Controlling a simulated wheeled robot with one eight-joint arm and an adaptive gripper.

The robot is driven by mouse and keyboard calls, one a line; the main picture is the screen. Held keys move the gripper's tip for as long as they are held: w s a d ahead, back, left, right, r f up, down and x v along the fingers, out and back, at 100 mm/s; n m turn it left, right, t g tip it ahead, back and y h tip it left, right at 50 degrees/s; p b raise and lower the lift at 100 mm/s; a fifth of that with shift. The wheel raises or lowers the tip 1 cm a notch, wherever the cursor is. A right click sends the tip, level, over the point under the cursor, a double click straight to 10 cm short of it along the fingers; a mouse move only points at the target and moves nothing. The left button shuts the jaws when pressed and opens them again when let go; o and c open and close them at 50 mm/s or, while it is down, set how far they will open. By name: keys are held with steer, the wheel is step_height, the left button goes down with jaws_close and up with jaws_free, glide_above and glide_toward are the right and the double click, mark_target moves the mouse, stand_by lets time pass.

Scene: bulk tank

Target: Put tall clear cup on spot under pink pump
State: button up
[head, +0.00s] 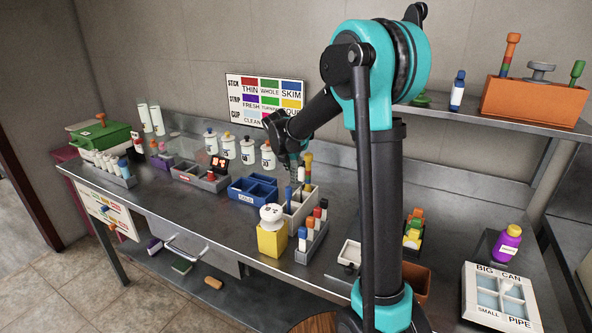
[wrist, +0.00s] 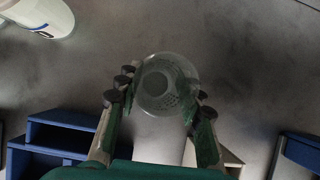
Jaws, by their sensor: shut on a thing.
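My gripper (wrist: 163,97) is shut on a clear cup (wrist: 166,84), with one finger on each side of it. The cup's round end, with a dotted pattern, shows between the fingertips. In the head view my gripper (head: 293,160) hangs over the bench, right of the row of white bottles, and I cannot make out the cup there. The bottles (head: 228,147) stand at the back with differently coloured tops. I cannot tell which is the pink pump or see a spot under it. Part of a white round-ended container (wrist: 40,15) shows in the wrist view's top left.
A blue divided bin (head: 252,190) stands near my gripper, also in the wrist view (wrist: 60,135). A white crate (head: 300,210), a yellow block (head: 272,240) and a grey rack (head: 311,243) stand nearby. Bare metal bench (wrist: 250,70) lies around the cup.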

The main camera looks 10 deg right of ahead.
steer(key=o, duration=1)
